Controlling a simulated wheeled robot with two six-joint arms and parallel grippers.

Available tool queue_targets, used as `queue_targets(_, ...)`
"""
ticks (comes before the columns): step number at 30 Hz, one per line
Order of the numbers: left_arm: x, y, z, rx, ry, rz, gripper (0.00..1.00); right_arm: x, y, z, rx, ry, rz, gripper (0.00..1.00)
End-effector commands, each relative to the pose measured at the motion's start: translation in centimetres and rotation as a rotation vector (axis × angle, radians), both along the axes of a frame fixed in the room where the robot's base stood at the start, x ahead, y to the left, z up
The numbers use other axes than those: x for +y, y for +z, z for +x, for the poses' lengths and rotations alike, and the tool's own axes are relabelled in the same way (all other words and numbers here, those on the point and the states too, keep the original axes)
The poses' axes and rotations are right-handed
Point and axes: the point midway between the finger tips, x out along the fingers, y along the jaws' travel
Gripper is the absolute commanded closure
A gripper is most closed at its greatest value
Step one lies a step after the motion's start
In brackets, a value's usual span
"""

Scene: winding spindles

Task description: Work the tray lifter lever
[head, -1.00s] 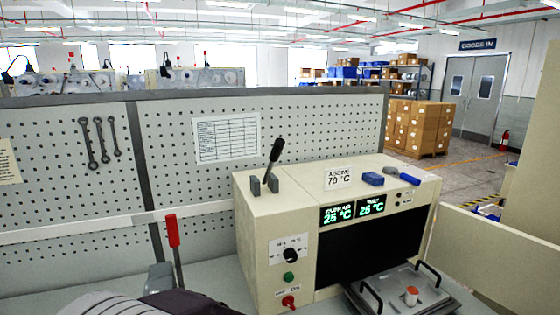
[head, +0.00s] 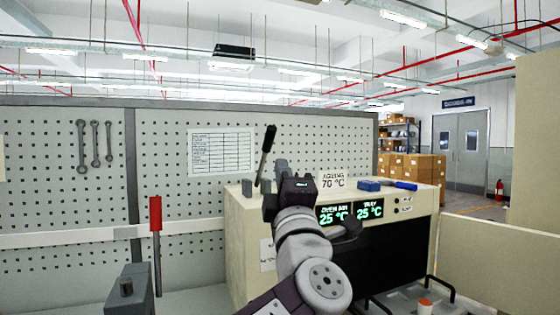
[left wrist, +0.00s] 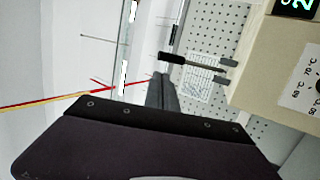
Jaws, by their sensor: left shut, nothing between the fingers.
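A lever with a black handle (head: 268,139) stands in a bracket on top of the cream oven, leaning slightly right at its top. In the left wrist view the lever (left wrist: 186,61) lies sideways just beyond my fingertips. A second lever with a red handle (head: 155,213) stands upright left of the oven. No label shows which is the tray lifter lever. My left gripper (head: 281,166) is shut and empty, close to the right of the black lever. In the left wrist view my fingers (left wrist: 159,80) are together; contact with the lever cannot be told. My right gripper is out of view.
The cream oven (head: 243,215) shows two 25 °C displays. A pegboard (head: 70,185) stands behind. A tray with black handles (head: 388,308) is at the lower right.

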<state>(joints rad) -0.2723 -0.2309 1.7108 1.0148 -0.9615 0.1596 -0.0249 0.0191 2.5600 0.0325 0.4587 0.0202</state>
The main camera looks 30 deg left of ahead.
Motion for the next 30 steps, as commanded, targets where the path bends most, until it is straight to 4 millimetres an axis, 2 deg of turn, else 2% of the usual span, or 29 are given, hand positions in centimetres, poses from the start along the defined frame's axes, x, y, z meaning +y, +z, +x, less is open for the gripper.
queue_targets(9,0.0,0.3,0.2,0.003,-0.001,0.004,1.00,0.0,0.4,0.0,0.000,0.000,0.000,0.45)
queue_targets(14,0.6,1.6,1.1,0.007,0.004,0.005,1.00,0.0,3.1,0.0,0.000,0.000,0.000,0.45)
queue_targets(20,2.6,3.6,3.6,0.009,0.007,0.005,1.00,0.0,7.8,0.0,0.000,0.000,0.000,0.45)
queue_targets(22,3.4,3.5,4.7,0.005,0.004,0.004,1.00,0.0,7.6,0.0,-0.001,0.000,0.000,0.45)
queue_targets(30,6.2,6.0,8.4,0.004,0.002,0.004,1.00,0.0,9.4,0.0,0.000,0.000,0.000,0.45)
